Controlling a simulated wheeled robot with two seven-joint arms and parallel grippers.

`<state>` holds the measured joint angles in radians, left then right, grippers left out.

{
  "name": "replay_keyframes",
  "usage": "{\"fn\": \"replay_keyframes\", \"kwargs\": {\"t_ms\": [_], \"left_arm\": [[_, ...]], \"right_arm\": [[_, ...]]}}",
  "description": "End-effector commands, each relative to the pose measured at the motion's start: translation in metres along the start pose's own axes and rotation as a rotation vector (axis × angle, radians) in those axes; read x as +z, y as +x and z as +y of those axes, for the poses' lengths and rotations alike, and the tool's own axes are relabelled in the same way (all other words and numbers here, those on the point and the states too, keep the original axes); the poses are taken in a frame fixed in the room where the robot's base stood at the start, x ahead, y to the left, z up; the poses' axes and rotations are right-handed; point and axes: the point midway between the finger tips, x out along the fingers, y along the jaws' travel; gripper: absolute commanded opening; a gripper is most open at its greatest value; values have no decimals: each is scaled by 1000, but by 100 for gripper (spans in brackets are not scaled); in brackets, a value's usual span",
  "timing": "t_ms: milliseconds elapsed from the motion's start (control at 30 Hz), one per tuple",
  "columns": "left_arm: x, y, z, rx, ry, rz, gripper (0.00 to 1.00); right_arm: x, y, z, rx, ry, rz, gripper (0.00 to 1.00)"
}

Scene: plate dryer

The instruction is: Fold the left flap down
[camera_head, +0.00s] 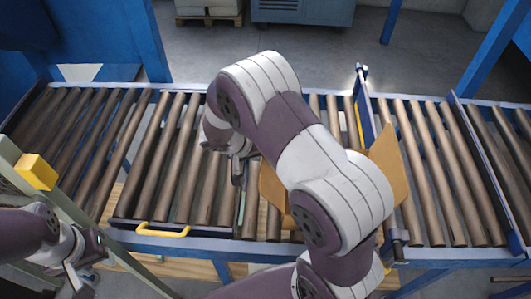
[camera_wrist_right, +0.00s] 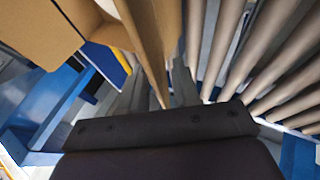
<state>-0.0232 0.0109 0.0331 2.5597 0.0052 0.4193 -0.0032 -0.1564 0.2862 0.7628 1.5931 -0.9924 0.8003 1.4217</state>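A cardboard box stands on the roller conveyor, mostly hidden behind my right arm in the head view. One tan flap (camera_head: 388,165) stands up and outward right of the arm. Another tan flap (camera_head: 271,186) shows just left of the arm. In the right wrist view, cardboard (camera_wrist_right: 45,28) fills the upper left, with a flap edge running down the middle. My left gripper (camera_head: 82,268) hangs at the lower left, away from the box.
The roller conveyor (camera_head: 170,150) runs across the view, with bare rollers left and right of the box. A yellow handle (camera_head: 162,230) sits on its front edge. A yellow block (camera_head: 36,171) is on a rail near my left arm. A blue upright bracket (camera_head: 365,110) stands behind the box.

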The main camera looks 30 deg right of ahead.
Motion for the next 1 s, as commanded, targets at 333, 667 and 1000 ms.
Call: {"fn": "replay_keyframes", "kwargs": {"t_ms": [333,667,1000], "left_arm": [[0,-4,0,0,0,-1,38],[0,-4,0,0,0,0,38],[0,-4,0,0,0,0,38]], "right_arm": [[0,21,0,-1,0,0,31],[0,20,0,-1,0,0,0],[0,20,0,-1,0,0,0]]}}
